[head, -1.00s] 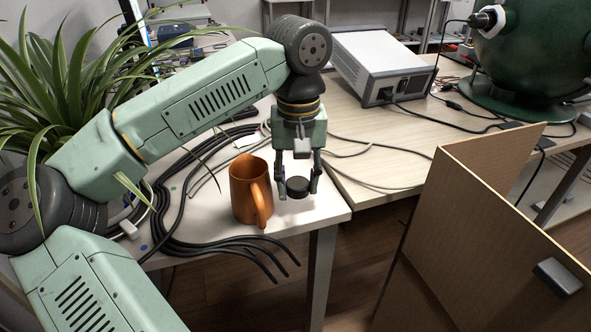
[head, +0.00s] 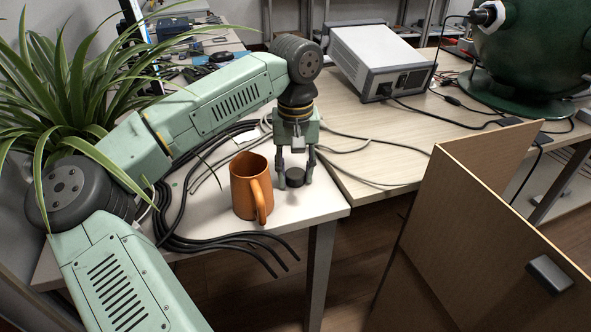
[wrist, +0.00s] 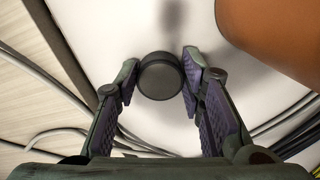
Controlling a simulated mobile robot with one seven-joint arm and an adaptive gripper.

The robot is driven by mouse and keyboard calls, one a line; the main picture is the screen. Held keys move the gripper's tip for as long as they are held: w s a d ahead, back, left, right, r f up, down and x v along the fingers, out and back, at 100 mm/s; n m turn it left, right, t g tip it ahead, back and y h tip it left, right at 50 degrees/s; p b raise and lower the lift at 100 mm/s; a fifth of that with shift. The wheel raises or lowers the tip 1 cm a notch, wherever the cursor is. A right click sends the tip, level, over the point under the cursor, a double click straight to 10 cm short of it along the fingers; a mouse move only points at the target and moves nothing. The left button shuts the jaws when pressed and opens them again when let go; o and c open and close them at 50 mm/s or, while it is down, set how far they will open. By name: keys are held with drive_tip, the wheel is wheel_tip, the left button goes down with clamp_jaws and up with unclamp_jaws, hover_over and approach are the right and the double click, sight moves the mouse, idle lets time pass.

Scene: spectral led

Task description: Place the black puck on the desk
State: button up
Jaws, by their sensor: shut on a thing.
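The black puck (head: 295,177) is a short dark cylinder between the fingertips of my gripper (head: 295,172), low over the white desk (head: 318,199). In the wrist view the puck (wrist: 160,76) sits between both finger pads of my gripper (wrist: 160,84), which is shut on it. A dark shadow of it falls on the white top. I cannot tell whether its underside touches the desk.
An orange mug (head: 251,188) stands close to the left of my gripper; it also shows in the wrist view (wrist: 275,35). Black cables (head: 215,242) lie along the desk's left and front. A wooden panel box (head: 480,220) stands at right. The desk's front right corner is bare.

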sight(296, 175)
drive_tip(key=shift+f, duration=0.2)
drive_tip(key=o, duration=1.1)
drive_tip(key=shift+r, duration=0.1)
wheel_tip(296, 175, up, 12)
drive_tip(key=shift+r, duration=0.15)
